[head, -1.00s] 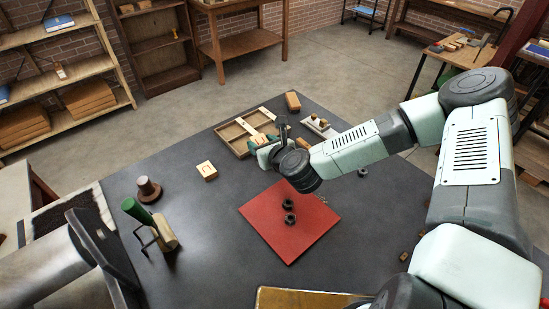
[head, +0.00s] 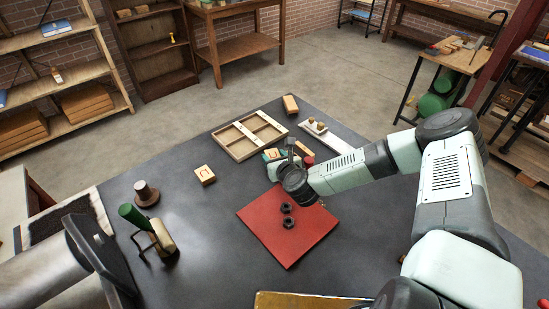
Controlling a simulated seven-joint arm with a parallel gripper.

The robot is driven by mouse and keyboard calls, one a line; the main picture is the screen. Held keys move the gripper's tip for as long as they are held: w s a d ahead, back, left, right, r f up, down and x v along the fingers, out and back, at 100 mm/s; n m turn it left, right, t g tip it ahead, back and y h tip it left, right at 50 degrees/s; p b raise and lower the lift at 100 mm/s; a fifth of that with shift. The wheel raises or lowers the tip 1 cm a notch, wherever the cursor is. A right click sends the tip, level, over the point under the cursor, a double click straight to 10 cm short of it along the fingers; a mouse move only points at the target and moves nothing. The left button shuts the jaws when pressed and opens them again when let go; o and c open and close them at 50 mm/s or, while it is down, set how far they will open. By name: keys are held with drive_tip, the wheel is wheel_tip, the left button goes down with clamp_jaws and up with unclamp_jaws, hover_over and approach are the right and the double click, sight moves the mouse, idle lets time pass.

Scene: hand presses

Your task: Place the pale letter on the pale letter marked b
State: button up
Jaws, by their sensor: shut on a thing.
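My gripper (head: 273,160), seen only from above and partly hidden by its own wrist, is beyond the far edge of the red mat and close to the divided wooden tray. It is shut on a pale letter (head: 272,154), a small tan block that shows at the fingers; its face cannot be read. Another pale letter block (head: 205,175) with a dark mark on top lies alone on the dark table, left of the gripper. I cannot read whether its mark is b.
The divided wooden tray (head: 233,142) is behind the gripper. A reddish block (head: 309,160) shows right of it. Two dark nuts (head: 287,208) lie on the red mat (head: 270,245). Bare table lies left of the mat.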

drive_tip(key=shift+f, duration=0.2)
drive_tip(key=o, duration=1)
drive_tip(key=shift+r, duration=0.1)
drive_tip(key=shift+s+d+r, duration=0.1)
drive_tip(key=shift+s+r, duration=0.05)
drive_tip(key=shift+s, duration=0.05)
drive_tip(key=v, duration=1.1)
drive_tip(key=shift+s+d, duration=0.2)
drive_tip(key=shift+s, duration=0.05)
drive_tip(key=shift+o, duration=0.3)
